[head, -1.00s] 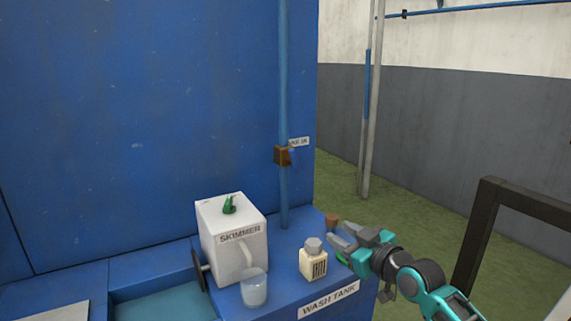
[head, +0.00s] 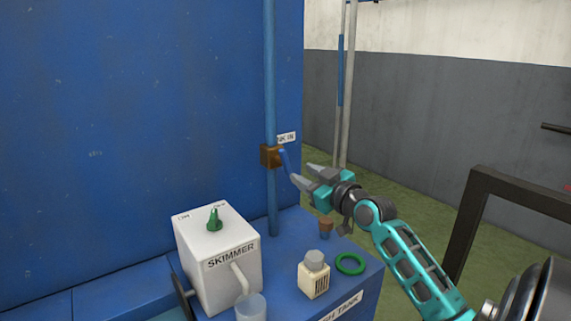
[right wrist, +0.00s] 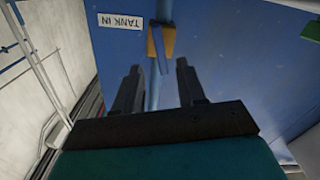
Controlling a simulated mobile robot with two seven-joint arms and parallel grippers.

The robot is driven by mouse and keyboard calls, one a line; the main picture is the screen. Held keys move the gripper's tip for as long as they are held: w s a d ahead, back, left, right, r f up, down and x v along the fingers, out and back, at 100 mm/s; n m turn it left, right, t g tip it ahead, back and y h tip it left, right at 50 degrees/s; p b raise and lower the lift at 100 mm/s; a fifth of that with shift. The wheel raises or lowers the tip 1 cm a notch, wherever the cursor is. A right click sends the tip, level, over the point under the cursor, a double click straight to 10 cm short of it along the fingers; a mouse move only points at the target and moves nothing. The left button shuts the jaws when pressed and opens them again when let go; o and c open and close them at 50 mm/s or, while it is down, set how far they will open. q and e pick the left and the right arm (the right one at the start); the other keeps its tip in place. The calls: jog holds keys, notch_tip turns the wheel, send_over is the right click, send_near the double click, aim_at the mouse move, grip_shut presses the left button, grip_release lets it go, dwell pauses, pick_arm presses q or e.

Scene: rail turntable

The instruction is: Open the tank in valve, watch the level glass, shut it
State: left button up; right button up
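The tank in valve (head: 270,156) is a small brass block on a vertical blue pipe against the blue wall. Its blue lever (head: 286,162) slants down to the right from the block. My right gripper (head: 304,174) is open, fingertips close to the lever. In the right wrist view the lever (right wrist: 161,60) points into the gap between the spread fingers (right wrist: 157,72); contact cannot be told. I cannot make out a level glass. My left gripper is not in view.
Below the valve, the wash tank top (head: 297,226) carries a white skimmer box (head: 212,250), a clear cup (head: 251,307), a labelled bottle (head: 314,275), a green ring (head: 350,264) and a small brown-topped item (head: 326,226). A dark frame (head: 468,225) stands at right.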

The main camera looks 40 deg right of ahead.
aim_at(288, 166)
jog(key=w, duration=0.5)
jog(key=w+d, duration=0.1)
jog(key=w, duration=0.2)
jog(key=shift+w, duration=0.2)
jog(key=shift+c, duration=0.2)
grip_shut()
